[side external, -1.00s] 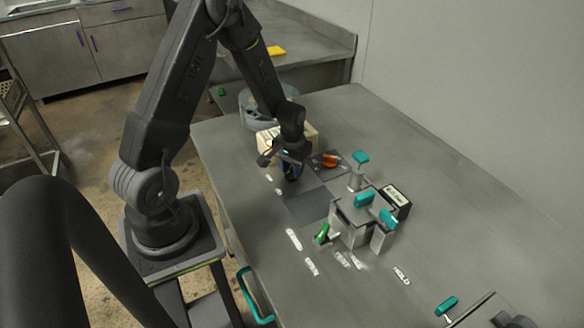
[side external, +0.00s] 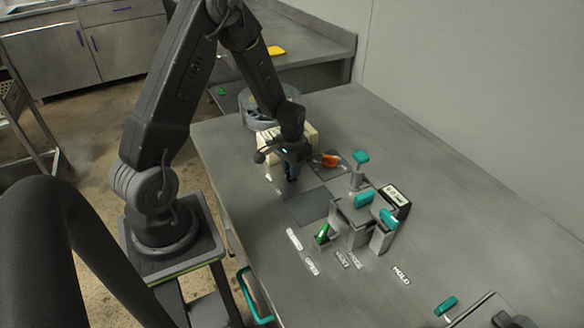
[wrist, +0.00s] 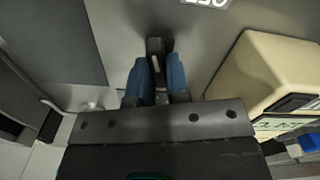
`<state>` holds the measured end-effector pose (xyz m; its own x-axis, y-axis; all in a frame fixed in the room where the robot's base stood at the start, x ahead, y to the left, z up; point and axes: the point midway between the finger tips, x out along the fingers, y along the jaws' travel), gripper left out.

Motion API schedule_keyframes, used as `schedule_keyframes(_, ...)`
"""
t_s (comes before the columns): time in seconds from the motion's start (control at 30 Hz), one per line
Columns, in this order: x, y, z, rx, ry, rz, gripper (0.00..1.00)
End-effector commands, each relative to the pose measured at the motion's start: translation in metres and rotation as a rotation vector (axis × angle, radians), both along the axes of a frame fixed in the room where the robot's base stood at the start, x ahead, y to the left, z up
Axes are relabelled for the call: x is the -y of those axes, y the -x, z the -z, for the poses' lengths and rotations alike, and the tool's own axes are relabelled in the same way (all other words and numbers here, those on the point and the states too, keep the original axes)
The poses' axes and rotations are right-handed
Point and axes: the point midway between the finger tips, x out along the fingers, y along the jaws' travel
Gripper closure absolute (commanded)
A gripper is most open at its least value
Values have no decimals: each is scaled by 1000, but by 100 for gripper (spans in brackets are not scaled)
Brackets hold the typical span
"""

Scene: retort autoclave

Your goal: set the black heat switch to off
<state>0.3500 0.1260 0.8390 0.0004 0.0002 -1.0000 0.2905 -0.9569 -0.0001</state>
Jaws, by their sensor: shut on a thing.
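My gripper (wrist: 155,82) points down at the worktop. Its two blue fingers are closed around a small black lever (wrist: 155,47), which I take to be the black heat switch. The lever's top shows between the fingertips in the wrist view; its base is mostly hidden. In the side view my gripper (side external: 291,176) is low over the worktop, in front of the beige box, and hides most of the switch. I cannot read a position for the switch from these views.
A beige box (wrist: 265,70) stands close on the right in the wrist view. In the side view an orange handle (side external: 330,160) is just right of my gripper. A grey valve block with teal handles (side external: 363,200) and a green lever (side external: 322,233) stand nearer the camera.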

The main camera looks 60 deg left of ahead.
Motion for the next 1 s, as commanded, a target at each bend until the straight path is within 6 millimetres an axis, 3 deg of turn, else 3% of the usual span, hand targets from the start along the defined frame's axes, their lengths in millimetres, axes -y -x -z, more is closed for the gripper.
schedule_keyframes(0.6, 3, 0, 0, -2, 0, 554, 100)
schedule_keyframes(1.0, 3, 1, 0, -2, 0, 760, 100)
